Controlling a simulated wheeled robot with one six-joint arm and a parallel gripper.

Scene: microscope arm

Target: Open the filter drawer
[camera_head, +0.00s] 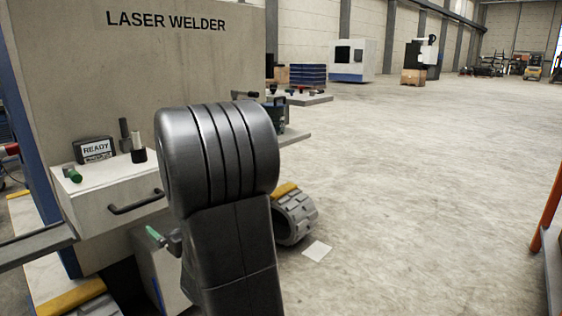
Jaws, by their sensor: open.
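A pale box-like unit (97,222) with a dark bar handle (137,203) on its front juts out from the laser welder (130,70) at the left. It looks like the filter drawer, but no label on it can be read. Its front looks closed, though its right end is hidden behind my dark grey arm. My arm's large ribbed joint fills the middle of the view, just right of the handle. My gripper's fingers do not show, so its place relative to the handle cannot be told.
On the unit's top are a READY display (95,150), a green knob (75,175) and dark upright cylinders (137,150). Below is a green-handled part (155,234). The floor (430,200) at right is open; an orange post (548,210) stands at the edge.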

